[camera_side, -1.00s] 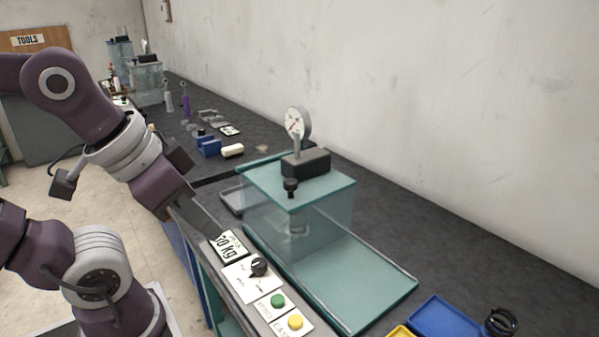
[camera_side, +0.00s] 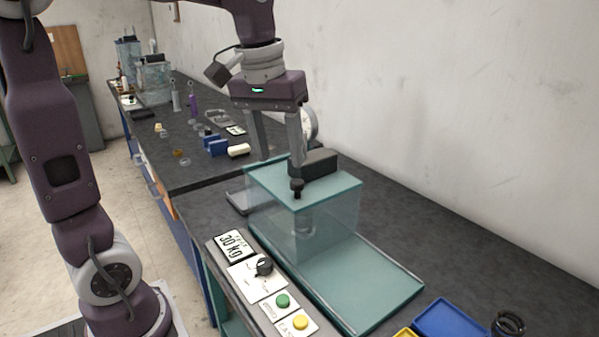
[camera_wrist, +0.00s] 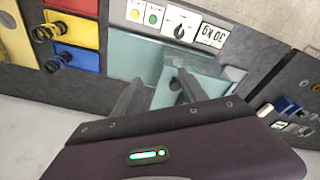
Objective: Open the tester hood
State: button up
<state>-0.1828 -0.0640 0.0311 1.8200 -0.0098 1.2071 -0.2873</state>
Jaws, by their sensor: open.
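The tester hood (camera_side: 335,190) is a clear box with a teal top, standing over the far part of a teal base tray (camera_side: 375,290). A black knob (camera_side: 297,187) stands on the hood top near its front edge, and a black block (camera_side: 318,162) sits behind it. A round dial gauge (camera_side: 309,122) is partly hidden behind my gripper. My gripper (camera_side: 280,155) points down above the back of the hood, open and empty, with its fingers apart from the knob. In the wrist view the fingers (camera_wrist: 155,95) show in front of the teal hood top (camera_wrist: 200,87).
A control panel with a black dial (camera_side: 264,266), green button (camera_side: 283,300) and yellow button (camera_side: 301,321) lies in front of the hood. Blue (camera_side: 450,318) and yellow trays and a black spring (camera_side: 508,324) are at right. Small parts lie on the bench behind.

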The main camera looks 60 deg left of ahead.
aim_at(297, 181)
jog(key=w+a+f+n, duration=0.1)
jog(key=w+a, duration=0.1)
jog(key=w+a+f+n+g, duration=0.1)
jog(key=w+a, duration=0.1)
jog(key=w, duration=0.1)
jog(key=w+a+f+n+g, duration=0.1)
jog(key=w+a, duration=0.1)
jog(key=shift+w+f, duration=0.1)
jog(key=shift+w, duration=0.25)
notch_tip(297, 181, down, 7)
jog(key=shift+w+f, duration=0.1)
jog(key=shift+c, duration=0.4)
grip_shut()
dwell(0.4)
